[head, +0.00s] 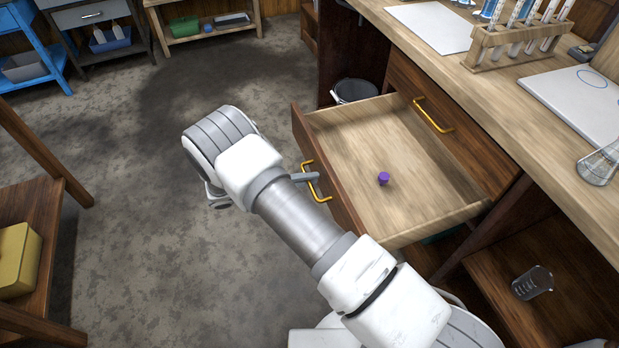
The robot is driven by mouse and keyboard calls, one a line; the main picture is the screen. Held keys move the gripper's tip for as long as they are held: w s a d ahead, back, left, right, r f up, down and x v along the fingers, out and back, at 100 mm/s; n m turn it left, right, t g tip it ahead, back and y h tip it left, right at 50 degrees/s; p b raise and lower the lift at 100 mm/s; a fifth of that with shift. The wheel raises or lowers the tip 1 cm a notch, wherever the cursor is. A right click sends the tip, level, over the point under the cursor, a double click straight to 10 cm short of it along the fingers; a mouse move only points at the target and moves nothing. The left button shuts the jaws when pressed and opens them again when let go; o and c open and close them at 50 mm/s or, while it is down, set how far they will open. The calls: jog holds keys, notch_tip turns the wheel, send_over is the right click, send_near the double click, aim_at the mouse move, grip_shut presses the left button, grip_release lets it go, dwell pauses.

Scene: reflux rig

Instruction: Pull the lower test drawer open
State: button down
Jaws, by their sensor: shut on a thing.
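The lower test drawer (332,195) is pulled well out from the wooden bench. Its pale inside is open to view and holds a small purple stopper-like piece (383,178). A yellow bar handle (321,198) is on its front. My gripper (312,178) is at this handle, shut on its upper part as seen in the picture. My forearm hides part of the drawer front and most of the gripper. A closed drawer (474,147) with its own yellow handle (433,115) sits in the bench above the open one.
The benchtop (437,55) carries a test tube rack (515,45), white sheets and a flask (600,163). A dark bucket (354,91) is behind the drawer. The grey floor (130,190) left of my arm is clear.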

jog(key=c, duration=1.2)
grip_release()
jog(key=shift+o, duration=0.2)
jog(key=p+v, duration=0.1)
jog(key=v, duration=1.6)
jog(key=shift+a, duration=0.25)
